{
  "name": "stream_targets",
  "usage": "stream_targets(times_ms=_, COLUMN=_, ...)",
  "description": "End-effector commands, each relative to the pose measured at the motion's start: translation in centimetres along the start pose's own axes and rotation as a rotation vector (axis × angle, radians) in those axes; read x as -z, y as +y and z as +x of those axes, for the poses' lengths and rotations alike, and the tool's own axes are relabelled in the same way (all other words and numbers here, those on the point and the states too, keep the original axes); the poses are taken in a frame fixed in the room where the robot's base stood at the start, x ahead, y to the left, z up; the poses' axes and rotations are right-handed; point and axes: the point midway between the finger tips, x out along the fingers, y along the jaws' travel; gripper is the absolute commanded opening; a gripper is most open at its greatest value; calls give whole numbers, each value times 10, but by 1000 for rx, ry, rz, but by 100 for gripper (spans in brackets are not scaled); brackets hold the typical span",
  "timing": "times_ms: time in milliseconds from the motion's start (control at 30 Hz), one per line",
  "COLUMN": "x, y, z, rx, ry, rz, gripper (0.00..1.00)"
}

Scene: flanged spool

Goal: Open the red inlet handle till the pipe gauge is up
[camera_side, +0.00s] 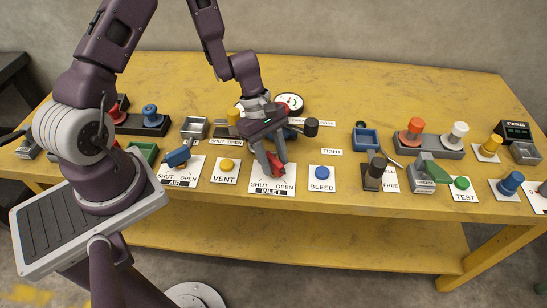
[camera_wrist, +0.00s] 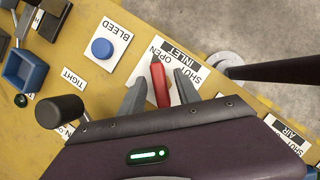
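The red inlet handle (camera_side: 277,168) stands on a white plate marked SHUT, OPEN and INLET at the bench's front edge. In the wrist view the red handle (camera_wrist: 160,84) lies between my two fingers, its far end close to the word OPEN. My gripper (camera_side: 271,163) reaches down over the plate. In the wrist view my gripper (camera_wrist: 159,84) is open, with a gap visible beside the handle. A round white gauge (camera_side: 291,101) stands behind my gripper, partly hidden; its needle is too small to read.
A blue BLEED button (camera_side: 321,173) sits to the right and a yellow VENT button (camera_side: 226,164) to the left. A blue AIR handle (camera_side: 177,157) is further left. A dark knob (camera_side: 311,127) sticks out near my gripper. A blue tray (camera_side: 366,137) lies to the right.

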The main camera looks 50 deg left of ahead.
Motion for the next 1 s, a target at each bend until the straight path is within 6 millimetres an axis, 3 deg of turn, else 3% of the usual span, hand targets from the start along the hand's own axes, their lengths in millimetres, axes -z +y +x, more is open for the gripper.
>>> stream_targets(times_ms=133, x=0, y=1, z=-12, rx=-1, ry=6, rz=4, gripper=39)
stream_targets(times_ms=433, x=0, y=1, z=-65, rx=-4, ry=1, rz=3, gripper=39)
stream_targets(times_ms=800, x=-2, y=0, z=-74, rx=-4, ry=1, rz=13, gripper=39)
stream_targets(times_ms=867, x=-11, y=1, z=-85, rx=-19, ry=9, rz=75, gripper=39)
stream_targets(times_ms=1000, x=-61, y=-13, z=-149, rx=-85, ry=72, rz=447, gripper=39)
